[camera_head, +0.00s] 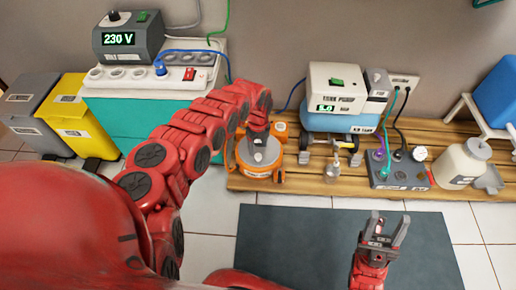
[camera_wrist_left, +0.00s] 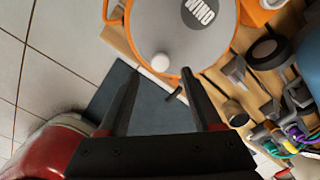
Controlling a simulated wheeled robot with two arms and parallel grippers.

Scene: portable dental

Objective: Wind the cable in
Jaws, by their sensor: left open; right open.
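The cable reel (camera_head: 262,158) is an orange drum with a grey disc on the wooden platform. In the left wrist view the reel's grey disc (camera_wrist_left: 195,45) reads "WIND" and carries a round white knob (camera_wrist_left: 160,62). My left gripper (camera_wrist_left: 160,80) is open above the disc's edge. The knob shows between and just past its fingertips; I cannot tell whether they touch it. A blue cable (camera_head: 293,97) runs behind the reel toward the tank pump; another blue cable (camera_head: 205,51) leaves the power strip. My right gripper (camera_head: 383,230) is open and empty over the dark mat.
The tank pump (camera_head: 335,85), a grey socket box (camera_head: 400,172) and a cream bottle (camera_head: 458,165) stand right of the reel. The power strip (camera_head: 120,87) and 230 V unit (camera_head: 128,40) are at back left. The dark mat (camera_head: 300,240) is clear.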

